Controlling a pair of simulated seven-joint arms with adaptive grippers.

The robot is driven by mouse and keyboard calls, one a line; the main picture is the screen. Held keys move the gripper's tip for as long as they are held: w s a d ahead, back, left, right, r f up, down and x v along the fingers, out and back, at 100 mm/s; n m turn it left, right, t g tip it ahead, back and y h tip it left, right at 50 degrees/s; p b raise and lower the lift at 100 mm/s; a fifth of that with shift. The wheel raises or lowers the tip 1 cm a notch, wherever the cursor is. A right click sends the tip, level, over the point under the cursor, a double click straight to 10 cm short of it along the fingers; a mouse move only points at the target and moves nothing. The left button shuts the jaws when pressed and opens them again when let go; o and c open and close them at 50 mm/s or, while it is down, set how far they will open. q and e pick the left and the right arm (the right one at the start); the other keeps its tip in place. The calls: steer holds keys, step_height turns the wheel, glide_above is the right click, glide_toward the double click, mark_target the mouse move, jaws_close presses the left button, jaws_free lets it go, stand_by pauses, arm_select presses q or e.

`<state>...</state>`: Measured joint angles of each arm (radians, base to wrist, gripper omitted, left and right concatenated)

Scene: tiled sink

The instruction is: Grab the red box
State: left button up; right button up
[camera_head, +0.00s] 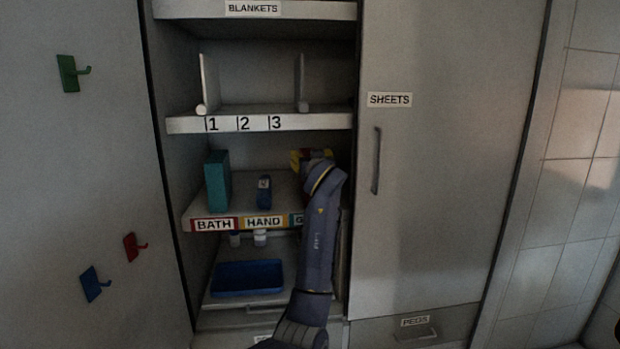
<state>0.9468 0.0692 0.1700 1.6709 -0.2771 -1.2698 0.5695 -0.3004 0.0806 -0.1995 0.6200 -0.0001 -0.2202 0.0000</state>
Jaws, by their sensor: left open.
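A small yellow and red item (298,156) sits at the right end of the middle shelf. It is largely hidden behind my wrist, so I cannot tell its full shape or whether it is the red box. No other red box shows. My left arm rises from the bottom in front of the shelves. My left gripper (315,161) is at its top end, beside or in front of that item. The gripper is open; its fingertips are mostly hidden, and I cannot tell whether they touch the item. My right gripper is not in view.
On the middle shelf (195,212), labelled BATH and HAND, stand a teal box (217,181) and a dark blue bottle (264,192). Below are small white containers (260,238) and a blue tray (247,279). The cabinet's right door (450,190) is shut. Coloured hooks (95,284) are on the left.

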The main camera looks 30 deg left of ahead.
arm_select(q)
steer(key=shift+w+a, duration=0.2)
steer(key=shift+c, duration=0.5)
jaws_close()
